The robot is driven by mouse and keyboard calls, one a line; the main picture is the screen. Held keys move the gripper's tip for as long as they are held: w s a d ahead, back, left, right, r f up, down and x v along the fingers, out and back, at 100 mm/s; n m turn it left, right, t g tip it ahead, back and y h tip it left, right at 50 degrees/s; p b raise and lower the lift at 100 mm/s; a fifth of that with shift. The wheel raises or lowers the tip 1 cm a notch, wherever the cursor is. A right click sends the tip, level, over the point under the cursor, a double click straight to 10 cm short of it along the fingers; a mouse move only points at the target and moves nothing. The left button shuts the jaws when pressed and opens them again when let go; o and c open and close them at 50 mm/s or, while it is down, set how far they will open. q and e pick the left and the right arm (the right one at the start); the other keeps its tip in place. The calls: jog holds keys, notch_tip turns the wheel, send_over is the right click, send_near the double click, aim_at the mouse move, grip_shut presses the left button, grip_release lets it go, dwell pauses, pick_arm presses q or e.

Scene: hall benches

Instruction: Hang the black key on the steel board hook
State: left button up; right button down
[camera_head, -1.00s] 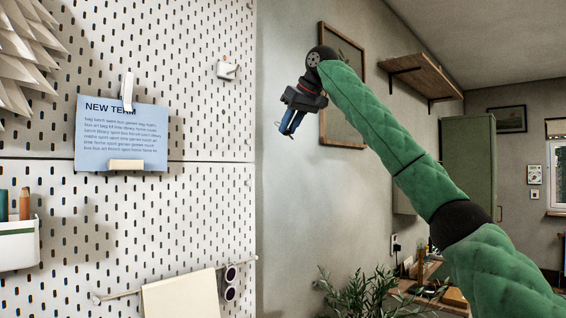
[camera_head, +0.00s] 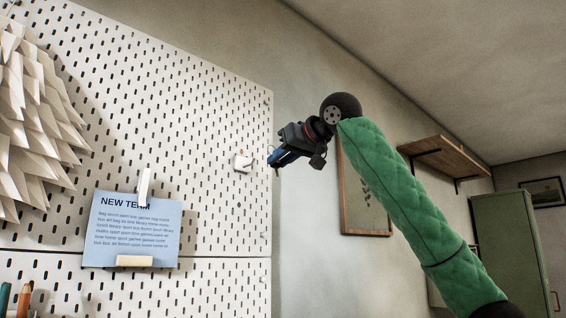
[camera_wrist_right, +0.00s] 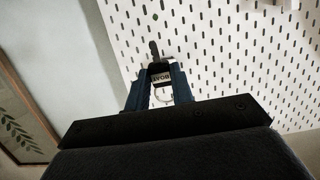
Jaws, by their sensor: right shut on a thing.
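My right gripper (camera_head: 272,161) points left toward the pegboard, just right of the white hook block (camera_head: 243,162) with a small hook on it. A gap shows between them in this view; their depth relation is hard to judge. In the right wrist view the blue fingers (camera_wrist_right: 160,73) are shut on the black key (camera_wrist_right: 153,49), whose dark part sticks out beyond the fingertips. A tag with lettering (camera_wrist_right: 161,77) and a pale ring show between the fingers. In the head view the key is mostly hidden by the fingers. My left gripper is not in view.
The white pegboard (camera_head: 190,110) fills the left, with a blue note (camera_head: 132,232) clipped on it and a folded paper piece (camera_head: 30,110) at far left. A framed picture (camera_head: 362,190) and a wooden shelf (camera_head: 445,157) are on the wall behind my right arm.

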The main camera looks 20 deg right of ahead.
jog(key=shift+w+a+t, duration=0.3)
jog(key=shift+w, duration=0.45)
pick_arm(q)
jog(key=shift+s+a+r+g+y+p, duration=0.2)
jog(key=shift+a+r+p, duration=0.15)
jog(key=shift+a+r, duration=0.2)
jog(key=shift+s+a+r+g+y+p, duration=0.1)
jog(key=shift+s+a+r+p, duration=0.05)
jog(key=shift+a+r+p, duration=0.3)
pick_arm(e)
jog(key=x, duration=0.8)
jog(key=shift+w+f, duration=0.3)
jog(key=shift+a, duration=0.1)
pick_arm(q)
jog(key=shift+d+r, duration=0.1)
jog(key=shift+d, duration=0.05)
pick_arm(e)
jog(key=c, duration=1.1)
grip_release()
